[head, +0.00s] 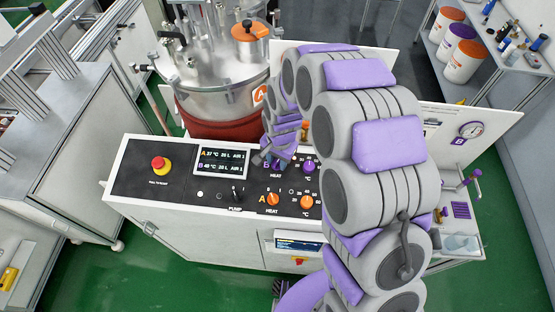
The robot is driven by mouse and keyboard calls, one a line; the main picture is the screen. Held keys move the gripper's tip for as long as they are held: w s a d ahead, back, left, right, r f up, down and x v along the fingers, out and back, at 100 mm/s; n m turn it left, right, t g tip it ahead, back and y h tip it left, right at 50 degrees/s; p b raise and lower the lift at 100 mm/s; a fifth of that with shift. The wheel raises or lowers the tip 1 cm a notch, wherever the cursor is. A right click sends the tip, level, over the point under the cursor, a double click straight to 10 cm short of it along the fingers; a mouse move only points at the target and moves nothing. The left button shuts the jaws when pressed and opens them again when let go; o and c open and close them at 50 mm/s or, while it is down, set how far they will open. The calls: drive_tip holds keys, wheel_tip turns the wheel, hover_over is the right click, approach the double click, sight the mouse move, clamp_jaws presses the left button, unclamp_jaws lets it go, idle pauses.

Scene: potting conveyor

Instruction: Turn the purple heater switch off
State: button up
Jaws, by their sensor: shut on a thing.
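The purple heater switch (278,167) is on the black control panel, in the row marked B above the word HEAT. My gripper (267,160) is down at this switch, shut on it. The fingers and wrist hide much of the switch, so which way it points cannot be told. A second purple knob (309,167) is just to the right, beside my arm. The orange heat switch (273,199) and an orange °C knob (307,202) are in row A below.
A red emergency button (158,163), a display (221,162) and a pump lever (236,194) are on the panel's left. A steel vessel (222,75) with a red band stands behind. A valve with a purple handle (474,175) is at right.

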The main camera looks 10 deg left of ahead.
sight(271, 167)
drive_tip(key=n+b, duration=0.1)
drive_tip(key=n, duration=0.1)
drive_tip(key=n+h, duration=0.1)
drive_tip(key=n, duration=0.2)
drive_tip(key=shift+w+a+b, duration=0.1)
drive_tip(key=shift+a+b, duration=0.1)
drive_tip(key=shift+b, duration=0.15)
drive_tip(key=n, duration=0.5)
drive_tip(key=shift+a+r+b, duration=0.1)
drive_tip(key=shift+r+b, duration=0.05)
drive_tip(key=shift+b, duration=0.15)
drive_tip(key=shift+n+h, duration=0.3)
drive_tip(key=o, duration=1)
drive_tip(key=shift+o, duration=0.2)
wheel_tip(271, 167, up, 17)
drive_tip(key=a, duration=0.1)
drive_tip(key=shift+s+a+b, duration=0.25)
drive_tip(key=shift+s+b, duration=0.15)
drive_tip(key=shift+b, duration=0.05)
